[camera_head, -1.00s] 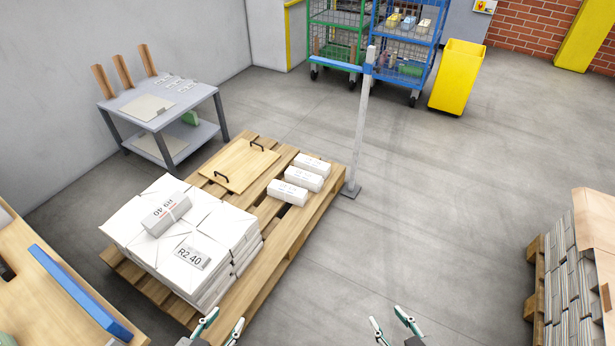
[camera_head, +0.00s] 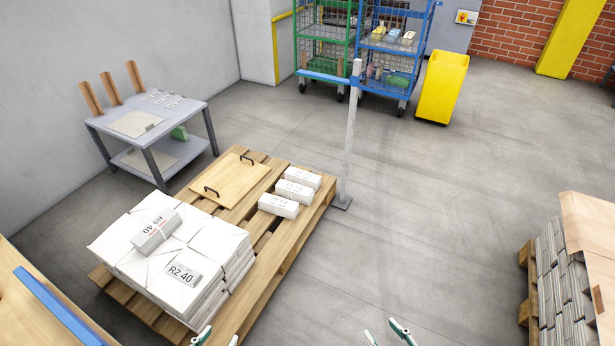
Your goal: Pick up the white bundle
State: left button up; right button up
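Three small white bundles lie in a row at the right of the wooden pallet (camera_head: 262,290): a far one (camera_head: 303,178), a middle one (camera_head: 293,191) and a near one (camera_head: 278,205). Another wrapped bundle with a printed label (camera_head: 155,231) lies on top of the large white stack (camera_head: 216,243) on the same pallet. My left gripper (camera_head: 217,339) is at the bottom edge, just in front of the pallet, fingers apart. My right gripper (camera_head: 386,337) is at the bottom edge over bare floor, fingers apart. Both look empty; their bases are cut off.
A wooden board with handles (camera_head: 230,180) lies on the pallet. A post (camera_head: 350,140) stands by its far right corner. A grey table (camera_head: 150,119) is at the left, a wooden bench (camera_head: 30,320) at lower left. A loaded pallet (camera_head: 550,260) stands right. The middle floor is clear.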

aim_at(302, 178)
jog(key=z, duration=0.25)
jog(key=i+l+z, duration=0.15)
jog(key=z, duration=0.25)
jog(key=i+z, duration=0.4)
jog(key=i+l, duration=0.1)
jog(key=i, duration=4.4)
jog(key=i+u, duration=0.1)
jog(key=u, duration=0.4)
jog(key=i+u, duration=0.1)
jog(key=u, duration=0.85)
jog(key=l+u, duration=0.1)
jog(key=u, duration=1.5)
jog(key=i+l, duration=0.05)
